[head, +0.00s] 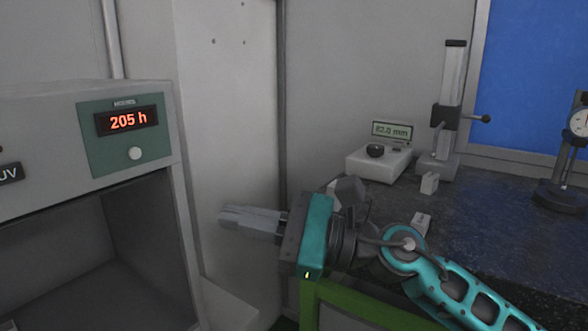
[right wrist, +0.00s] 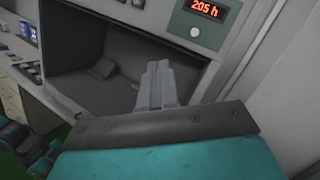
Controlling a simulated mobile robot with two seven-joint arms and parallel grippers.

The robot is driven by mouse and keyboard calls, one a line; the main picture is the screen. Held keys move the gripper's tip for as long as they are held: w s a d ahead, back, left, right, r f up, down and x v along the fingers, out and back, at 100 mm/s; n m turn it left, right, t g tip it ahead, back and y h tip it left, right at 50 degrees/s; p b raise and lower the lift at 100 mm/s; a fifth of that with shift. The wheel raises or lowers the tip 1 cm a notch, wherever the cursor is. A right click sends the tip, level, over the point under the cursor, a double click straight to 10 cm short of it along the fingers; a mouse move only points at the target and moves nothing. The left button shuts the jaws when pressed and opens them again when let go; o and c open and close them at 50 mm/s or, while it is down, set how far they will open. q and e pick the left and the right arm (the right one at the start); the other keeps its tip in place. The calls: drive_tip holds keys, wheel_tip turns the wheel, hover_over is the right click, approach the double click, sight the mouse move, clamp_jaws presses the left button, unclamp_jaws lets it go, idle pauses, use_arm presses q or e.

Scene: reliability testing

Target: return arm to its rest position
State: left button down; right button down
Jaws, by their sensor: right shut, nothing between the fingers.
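My right gripper (head: 222,217) reaches in from the lower right in the head view, its fingers pointing left. Its fingers are together with nothing between them. It hangs in front of the grey wall panel, between the UV cabinet (head: 55,94) and the dark bench. In the right wrist view my right gripper (right wrist: 157,66) points toward the open chamber of the UV cabinet (right wrist: 215,50), apart from it as far as I can tell. My left gripper is not in view.
The cabinet's display (head: 128,121) reads 205 h. A dark speckled bench (head: 490,215) on a green frame (head: 365,303) stands at right. On it are a gauge box (head: 372,165), a height stand (head: 450,110), a dial gauge (head: 565,190) and small grey blocks (head: 429,183).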

drive_tip(key=w+d+m+t+h, duration=0.2)
drive_tip(key=d+m+t, duration=0.2)
drive_tip(key=m+t, duration=0.5)
drive_tip(key=w+d+m+t+h, duration=0.2)
drive_tip(key=d+m+t, duration=0.3)
drive_tip(key=m, duration=0.9)
drive_tip(key=d+f+m+t+h, duration=0.2)
drive_tip(key=d+f+m+h, duration=0.95)
drive_tip(key=m, duration=0.75)
drive_tip(key=s+d+f+m+g+h, duration=0.2)
drive_tip(key=s+f+m+g, duration=0.2)
drive_tip(key=f, duration=0.3)
drive_tip(key=s+d+f+m+g+h, duration=0.3)
drive_tip(key=s+f+m+g, duration=0.15)
drive_tip(key=f, duration=0.25)
drive_tip(key=s+d+f+m+g, duration=0.1)
drive_tip(key=s+f+m+g, duration=0.25)
drive_tip(key=s, duration=0.45)
drive_tip(key=s+f+m+g, duration=0.3)
drive_tip(key=s+f, duration=0.2)
drive_tip(key=s, duration=0.4)
drive_tip(key=w+a+f+n+t+y, duration=0.1)
drive_tip(key=w+a+f+t+y, duration=0.1)
drive_tip(key=w+f+t, duration=0.5)
drive_tip(key=shift+w+a+f+y, duration=0.25)
drive_tip(key=shift+w+f+y, duration=0.1)
drive_tip(key=shift+w+f, duration=0.35)
